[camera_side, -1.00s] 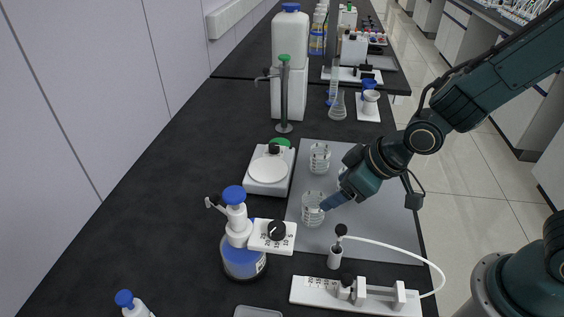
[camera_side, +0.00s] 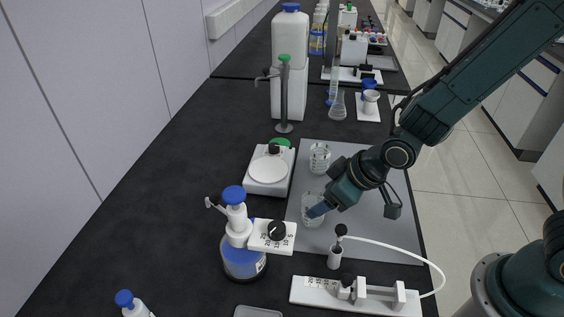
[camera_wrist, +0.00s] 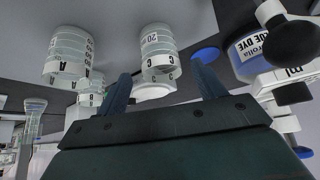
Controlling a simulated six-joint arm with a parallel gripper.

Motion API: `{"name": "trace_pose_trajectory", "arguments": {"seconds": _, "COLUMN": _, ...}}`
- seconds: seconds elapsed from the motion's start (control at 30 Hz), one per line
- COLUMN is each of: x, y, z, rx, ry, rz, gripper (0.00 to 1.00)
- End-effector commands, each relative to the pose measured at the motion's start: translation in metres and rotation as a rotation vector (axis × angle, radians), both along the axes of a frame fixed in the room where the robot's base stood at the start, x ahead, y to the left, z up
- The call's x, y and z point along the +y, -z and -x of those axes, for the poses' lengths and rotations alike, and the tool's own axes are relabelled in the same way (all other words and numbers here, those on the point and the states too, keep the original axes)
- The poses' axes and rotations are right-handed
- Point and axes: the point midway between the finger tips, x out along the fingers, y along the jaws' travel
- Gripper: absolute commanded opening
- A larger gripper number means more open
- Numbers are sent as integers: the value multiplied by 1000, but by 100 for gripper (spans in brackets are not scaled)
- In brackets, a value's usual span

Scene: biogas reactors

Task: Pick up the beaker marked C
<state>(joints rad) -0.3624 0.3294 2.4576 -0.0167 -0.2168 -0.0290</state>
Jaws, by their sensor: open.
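Beaker C (camera_wrist: 160,52) is a clear glass beaker with a white band reading C and a 20 scale, seen in the wrist view ahead of and between my two blue fingers. My gripper (camera_wrist: 162,70) is open and empty between its fingers. In the side view, my gripper (camera_side: 317,209) is at the nearer glass beaker (camera_side: 312,219), overlapping it in the picture; its letter is not readable there. Beaker A (camera_wrist: 67,52) is left of C in the wrist view. Beaker B (camera_wrist: 88,100) is partly hidden by my left finger.
The beakers stand on a grey mat (camera_side: 375,238). A blue dye bottle (camera_side: 243,262) with pump stands close to the left. A white scale (camera_side: 268,172), another beaker (camera_side: 319,158) and a tubed white device (camera_side: 335,258) are nearby.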

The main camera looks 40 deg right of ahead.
Motion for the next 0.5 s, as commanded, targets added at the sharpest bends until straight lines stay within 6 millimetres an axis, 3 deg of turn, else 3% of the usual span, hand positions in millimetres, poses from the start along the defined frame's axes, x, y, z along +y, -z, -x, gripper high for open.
{"name": "trace_pose_trajectory", "arguments": {"seconds": 0.5, "x": 10, "y": 35, "z": -21, "rx": 2, "ry": 0, "rz": 1, "gripper": 69}}
